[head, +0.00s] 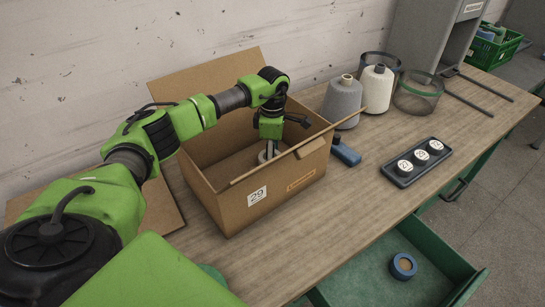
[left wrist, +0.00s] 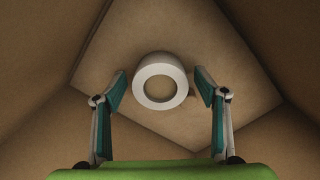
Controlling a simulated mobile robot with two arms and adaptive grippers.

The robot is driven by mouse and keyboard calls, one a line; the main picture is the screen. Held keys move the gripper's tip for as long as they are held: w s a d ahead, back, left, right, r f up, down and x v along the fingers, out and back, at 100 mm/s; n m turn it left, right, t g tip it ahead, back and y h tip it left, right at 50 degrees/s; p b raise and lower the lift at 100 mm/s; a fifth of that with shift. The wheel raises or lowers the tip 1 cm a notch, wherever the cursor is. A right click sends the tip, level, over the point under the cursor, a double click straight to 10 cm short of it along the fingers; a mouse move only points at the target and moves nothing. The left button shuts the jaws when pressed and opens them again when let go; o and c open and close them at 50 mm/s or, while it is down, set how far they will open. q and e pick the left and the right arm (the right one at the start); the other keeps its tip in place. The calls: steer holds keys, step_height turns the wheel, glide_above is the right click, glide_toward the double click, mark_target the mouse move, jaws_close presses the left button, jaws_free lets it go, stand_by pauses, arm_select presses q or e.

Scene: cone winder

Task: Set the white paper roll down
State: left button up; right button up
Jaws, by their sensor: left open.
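The white paper roll (left wrist: 160,63) is a short ring seen end-on, inside the open cardboard box (head: 227,207). It appears to rest on the box floor (left wrist: 215,40). In the head view only a little of the roll (head: 263,157) shows, below my left gripper (head: 268,150). My left gripper reaches down into the box. In the left wrist view its two fingers (left wrist: 160,74) are open, one on each side of the roll, with a visible gap on both sides. My right gripper is not in view.
Grey (head: 342,101) and white (head: 377,89) yarn cones stand right of the box, near dark mesh baskets (head: 418,92). A black tray (head: 418,162) holds round labelled pieces. A green drawer (head: 400,290) stands open below, holding a blue roll (head: 403,266). Box flaps stick outward.

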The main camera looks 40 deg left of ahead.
arm_select(q)
step_height(320, 180, up, 12)
steer(key=b, duration=0.3)
steer(key=shift+f, duration=0.2)
stand_by(0.4)
